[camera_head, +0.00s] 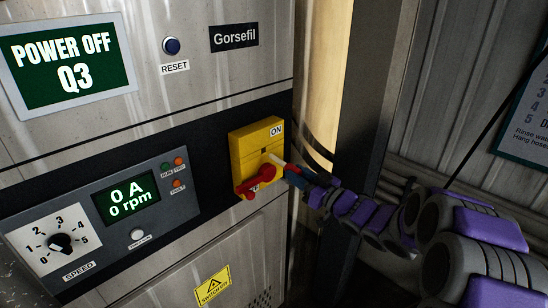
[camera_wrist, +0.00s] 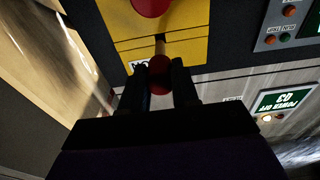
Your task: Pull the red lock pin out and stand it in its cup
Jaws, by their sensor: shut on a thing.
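The red lock pin (camera_wrist: 158,68) has a round red head and a pale shaft. My gripper (camera_wrist: 160,85) is shut on the red head, one dark finger on each side, in the wrist view. The shaft points at the yellow switch box (camera_wrist: 185,48); I cannot tell how much of it is inside. In the head view the pin's pale shaft (camera_head: 277,158) shows at the right side of the yellow switch box (camera_head: 242,150), with my gripper (camera_head: 292,172) just right of it. A red rotary handle (camera_head: 255,180) sits on the box front. The cup is in neither view.
The grey control panel (camera_head: 100,205) with a display and speed dial lies left of the box. A "POWER OFF Q3" screen (camera_head: 68,62) is above it. A dark upright post (camera_head: 362,100) stands right of the cabinet, close behind my arm. A yellow warning label (camera_head: 213,287) is below.

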